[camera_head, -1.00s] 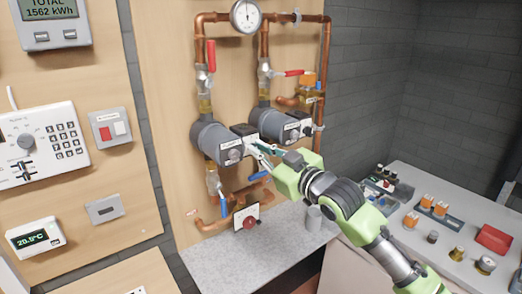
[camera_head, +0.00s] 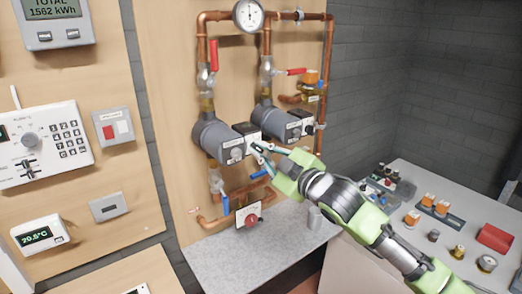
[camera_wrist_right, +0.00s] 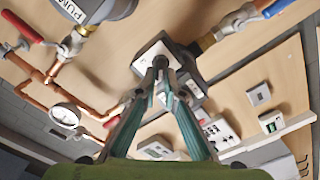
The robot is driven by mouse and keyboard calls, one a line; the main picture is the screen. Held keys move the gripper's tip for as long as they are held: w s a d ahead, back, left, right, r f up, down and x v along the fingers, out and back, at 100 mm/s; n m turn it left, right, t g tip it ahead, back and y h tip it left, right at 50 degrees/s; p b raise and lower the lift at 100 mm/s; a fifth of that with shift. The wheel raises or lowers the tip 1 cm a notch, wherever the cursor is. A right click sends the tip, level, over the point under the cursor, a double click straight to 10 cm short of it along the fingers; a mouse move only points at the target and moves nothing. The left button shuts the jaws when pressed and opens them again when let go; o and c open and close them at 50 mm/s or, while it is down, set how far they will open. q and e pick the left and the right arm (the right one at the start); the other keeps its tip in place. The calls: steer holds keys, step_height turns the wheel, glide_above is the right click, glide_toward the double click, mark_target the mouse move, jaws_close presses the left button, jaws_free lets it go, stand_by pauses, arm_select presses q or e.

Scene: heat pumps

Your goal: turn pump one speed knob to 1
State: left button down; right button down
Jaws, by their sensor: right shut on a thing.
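Pump one (camera_head: 211,138) is the left, grey pump with a black box and a pale front plate on its right end. My right gripper (camera_head: 256,148) reaches in from the right to the front of that box. In the right wrist view, the fingers (camera_wrist_right: 161,66) come together on a small dark knob at the pump's pale plate (camera_wrist_right: 150,53). They are shut on this speed knob and mostly hide it. Its pointer and the number it stands at cannot be read. My left gripper is in neither view.
The second pump (camera_head: 271,120) sits just right of and behind pump one. Copper pipes, a red-handled valve (camera_head: 214,55) and a pressure gauge (camera_head: 248,15) surround them. A red knob on a white plate (camera_head: 250,216) is below. A grey bench (camera_head: 440,205) with small parts stands right.

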steer(key=c, duration=2.1)
jaws_free()
steer(key=shift+c, duration=0.2)
steer(key=v, duration=1.2)
steer(key=shift+f, duration=0.1)
